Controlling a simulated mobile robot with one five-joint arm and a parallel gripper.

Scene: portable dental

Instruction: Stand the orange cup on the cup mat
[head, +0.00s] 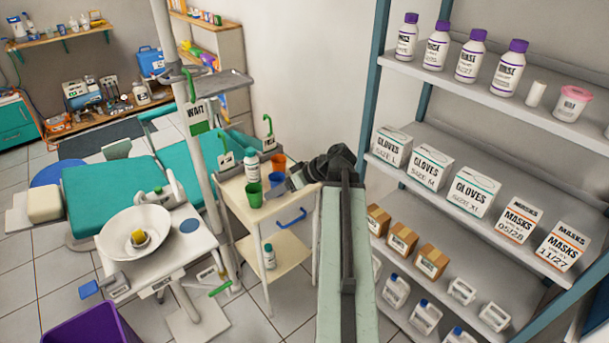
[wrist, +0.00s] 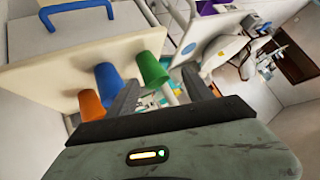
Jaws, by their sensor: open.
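The orange cup (head: 278,162) stands upright on the cream cart top, near its back edge. In the wrist view the orange cup (wrist: 92,106) is at the left, outside the fingers. The blue cup (head: 276,179) and green cup (head: 253,194) stand nearby on the cart. A round blue mat (head: 189,225), apparently the cup mat, lies bare on the white basin unit at the left; it also shows in the wrist view (wrist: 216,48). My gripper (head: 292,183) is open and empty, just right of the cups; its two fingers show apart in the wrist view (wrist: 162,80).
A white bottle (head: 252,165) stands behind the green cup on the cart (head: 272,207). A basin (head: 134,236) with something yellow in it sits left of the mat. A pole (head: 190,105) rises between the unit and cart. Loaded shelves (head: 470,152) stand at right.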

